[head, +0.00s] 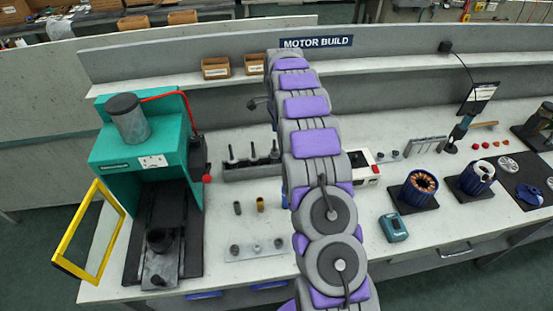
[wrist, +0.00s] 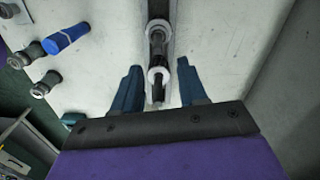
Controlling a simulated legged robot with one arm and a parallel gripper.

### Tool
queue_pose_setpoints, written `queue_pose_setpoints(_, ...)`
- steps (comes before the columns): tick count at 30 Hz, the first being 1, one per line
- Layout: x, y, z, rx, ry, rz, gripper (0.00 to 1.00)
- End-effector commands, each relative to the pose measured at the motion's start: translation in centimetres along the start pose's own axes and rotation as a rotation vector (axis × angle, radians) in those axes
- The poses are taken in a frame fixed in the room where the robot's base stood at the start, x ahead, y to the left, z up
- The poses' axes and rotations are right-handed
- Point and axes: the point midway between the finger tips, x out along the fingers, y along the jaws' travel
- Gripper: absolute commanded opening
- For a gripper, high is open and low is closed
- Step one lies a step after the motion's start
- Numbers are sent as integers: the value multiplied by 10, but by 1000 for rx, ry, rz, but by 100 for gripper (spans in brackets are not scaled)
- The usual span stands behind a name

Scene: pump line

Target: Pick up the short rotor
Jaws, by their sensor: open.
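Dark, slim rotors stand upright in a grey rack (head: 252,172) left of my arm in the head view; I point at the middle rotor (head: 253,152). In the wrist view two rotors show nearly end-on, a nearer one (wrist: 157,76) and a farther one (wrist: 158,32), each with a pale ring. I cannot tell for certain which is the short rotor. My gripper (wrist: 160,82) is open, its two blue fingers apart on either side of the nearer rotor, with nothing gripped. In the head view the gripper is hidden behind my arm.
A blue cylinder (wrist: 67,39) lies left of the rack in the wrist view, near small grey pegs (wrist: 45,83). A pale plate with pegs (head: 257,250) lies in front of the rack. A green press (head: 150,160) stands left. The wall (head: 220,100) runs behind.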

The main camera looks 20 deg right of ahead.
Motion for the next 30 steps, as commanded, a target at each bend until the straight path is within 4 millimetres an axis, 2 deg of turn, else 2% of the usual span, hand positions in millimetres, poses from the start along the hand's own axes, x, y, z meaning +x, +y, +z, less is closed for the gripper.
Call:
queue_pose_setpoints(1, 7, 0, 2, -2, 1, 2, 42)
queue_pose_setpoints(10, 23, 0, 0, -1, -3, 1, 42)
queue_pose_setpoints(19, 64, -2, 5, -2, -3, 1, 42)
queue_pose_setpoints(27, 66, -1, 8, -2, 0, 0, 42)
queue_pose_setpoints(30, 66, -2, 7, -2, -1, 0, 33)
